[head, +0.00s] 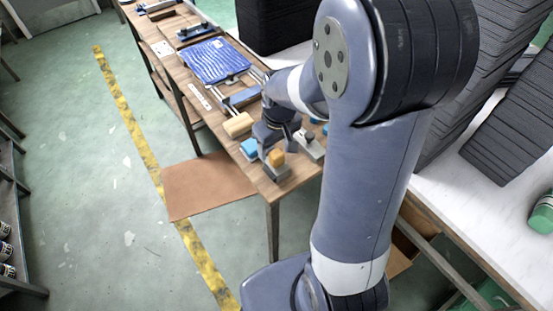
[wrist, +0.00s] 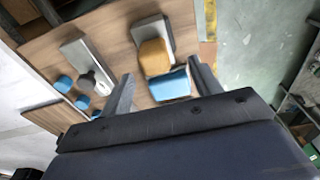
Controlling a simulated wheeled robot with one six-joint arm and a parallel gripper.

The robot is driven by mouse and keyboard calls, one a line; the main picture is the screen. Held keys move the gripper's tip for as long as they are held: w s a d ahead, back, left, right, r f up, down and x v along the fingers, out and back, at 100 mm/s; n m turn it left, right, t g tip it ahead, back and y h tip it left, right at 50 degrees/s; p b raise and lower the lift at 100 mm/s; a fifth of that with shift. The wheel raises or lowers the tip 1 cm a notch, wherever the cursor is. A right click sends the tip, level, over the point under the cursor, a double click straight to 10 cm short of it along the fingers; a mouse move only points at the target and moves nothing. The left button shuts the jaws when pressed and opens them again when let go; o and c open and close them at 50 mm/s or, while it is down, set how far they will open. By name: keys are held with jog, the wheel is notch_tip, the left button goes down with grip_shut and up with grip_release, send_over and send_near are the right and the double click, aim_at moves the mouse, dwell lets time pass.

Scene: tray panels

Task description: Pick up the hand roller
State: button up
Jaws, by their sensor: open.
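I cannot tell for certain which piece is the hand roller. A blue piece (wrist: 170,86) lies between the fingers of my gripper (wrist: 160,70) in the wrist view, close beside an orange-tan block (wrist: 154,57) on a grey base (wrist: 151,32). In the head view the blue piece (head: 249,147) is left of my gripper (head: 267,146), and the orange block (head: 277,157) is just in front of it. My gripper is open, over the near end of the wooden table (head: 287,187). Contact with the blue piece cannot be made out. My arm hides part of the table.
A grey piece with a dark knob (wrist: 86,78) and small blue cylinders (wrist: 63,82) lie left in the wrist view. A wooden block (head: 238,125) and blue tray panel (head: 214,61) lie farther along the table.

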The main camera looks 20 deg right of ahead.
aim_at(277, 153)
jog(key=f, duration=0.4)
jog(key=shift+w+d+f, duration=0.15)
jog(key=shift+d+f, duration=0.15)
jog(key=shift+f, duration=0.1)
jog(key=shift+c, duration=0.2)
jog(key=c, duration=1.2)
jog(key=shift+r, duration=0.15)
notch_tip(277, 153, up, 10)
jog(key=shift+f, duration=0.1)
